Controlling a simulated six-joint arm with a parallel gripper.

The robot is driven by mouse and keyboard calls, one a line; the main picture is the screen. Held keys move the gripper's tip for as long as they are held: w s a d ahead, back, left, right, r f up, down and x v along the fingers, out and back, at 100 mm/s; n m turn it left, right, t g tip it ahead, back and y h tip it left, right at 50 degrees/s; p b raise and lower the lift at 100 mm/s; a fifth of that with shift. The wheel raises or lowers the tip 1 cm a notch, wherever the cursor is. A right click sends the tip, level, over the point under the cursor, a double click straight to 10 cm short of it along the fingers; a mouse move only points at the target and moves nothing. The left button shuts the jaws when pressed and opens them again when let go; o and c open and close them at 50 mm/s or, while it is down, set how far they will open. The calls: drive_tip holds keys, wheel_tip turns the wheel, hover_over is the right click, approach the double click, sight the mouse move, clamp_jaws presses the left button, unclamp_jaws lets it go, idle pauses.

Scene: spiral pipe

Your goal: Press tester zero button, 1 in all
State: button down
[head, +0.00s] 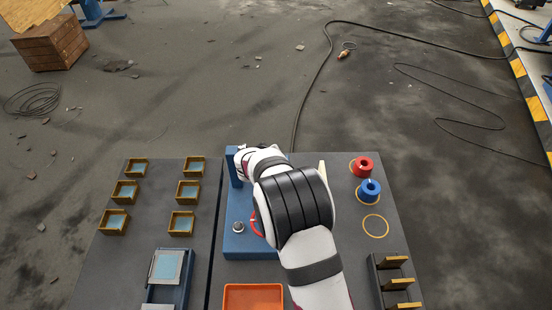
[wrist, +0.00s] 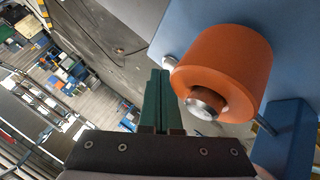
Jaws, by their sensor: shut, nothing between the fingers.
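The blue tester (head: 240,243) stands in the middle of the work surface, with a round silver button-like part (head: 238,227) on its left side. My arm covers much of the tester and hides my gripper in the head view. In the wrist view my gripper (wrist: 159,78) is shut and empty, its green fingers pressed together. An orange cylinder (wrist: 225,65) with a silver round end (wrist: 203,104) sits just right of the fingertips, against a blue panel (wrist: 190,25). I cannot tell whether the fingertips touch anything, or which part is the zero button.
An orange tray (head: 253,290) lies in front of the tester. Several small yellow-rimmed trays (head: 115,221) and a blue holder (head: 170,275) are at the left.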

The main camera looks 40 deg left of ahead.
drive_tip(key=shift+r, duration=0.1)
idle(0.3)
drive_tip(key=shift+r, duration=0.65)
wheel_tip(320, 180, up, 5)
idle(0.4)
idle(0.5)
